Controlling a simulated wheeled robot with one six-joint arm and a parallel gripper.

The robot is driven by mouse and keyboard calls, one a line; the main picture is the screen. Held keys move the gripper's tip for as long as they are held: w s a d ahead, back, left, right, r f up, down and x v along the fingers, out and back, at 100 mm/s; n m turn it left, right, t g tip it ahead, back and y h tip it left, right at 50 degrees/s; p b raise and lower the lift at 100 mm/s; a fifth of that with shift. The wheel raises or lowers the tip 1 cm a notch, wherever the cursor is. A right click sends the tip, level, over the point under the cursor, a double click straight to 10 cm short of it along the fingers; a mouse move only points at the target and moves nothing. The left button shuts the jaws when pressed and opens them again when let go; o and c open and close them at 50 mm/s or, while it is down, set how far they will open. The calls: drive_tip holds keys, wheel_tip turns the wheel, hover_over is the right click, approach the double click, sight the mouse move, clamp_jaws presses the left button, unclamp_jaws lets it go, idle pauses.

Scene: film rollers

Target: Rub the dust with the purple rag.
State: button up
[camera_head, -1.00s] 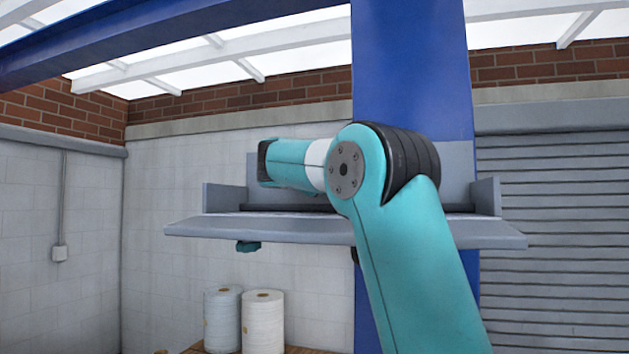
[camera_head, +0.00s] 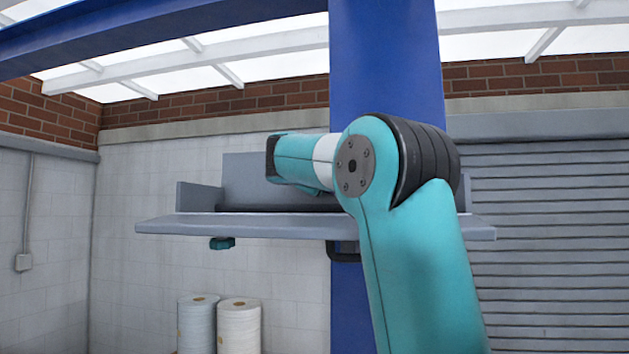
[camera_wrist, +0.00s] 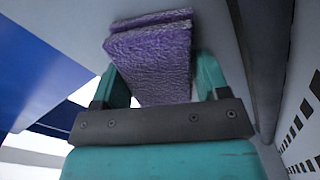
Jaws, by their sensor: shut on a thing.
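The purple rag (camera_wrist: 155,50) is folded between the teal fingers of my gripper (camera_wrist: 155,75) in the wrist view. The gripper is shut on it. The rag's far end is close to a grey surface (camera_wrist: 70,12); I cannot tell whether it touches. In the head view my arm reaches in front of a grey shelf-like unit (camera_head: 300,229), and the gripper and rag are hidden behind the arm. I cannot make out any dust in either view.
A dark strip (camera_head: 240,208) runs along the grey unit, and a black handle (camera_head: 340,252) and teal knob (camera_head: 222,243) hang below. A blue column (camera_head: 385,60) stands behind. Two white rolls (camera_head: 238,325) stand below left. A grey shutter (camera_head: 540,250) is at right.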

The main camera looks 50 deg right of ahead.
drive_tip(key=shift+s+d+b, duration=0.5)
drive_tip(key=shift+s+d, duration=0.05)
drive_tip(key=shift+s, duration=0.8)
drive_tip(key=shift+s+d+b, duration=0.5)
drive_tip(key=shift+s+d, duration=0.05)
drive_tip(key=shift+s, duration=0.75)
drive_tip(key=shift+s+d+b, duration=0.5)
drive_tip(key=shift+s+d, duration=0.05)
drive_tip(key=shift+s, duration=0.8)
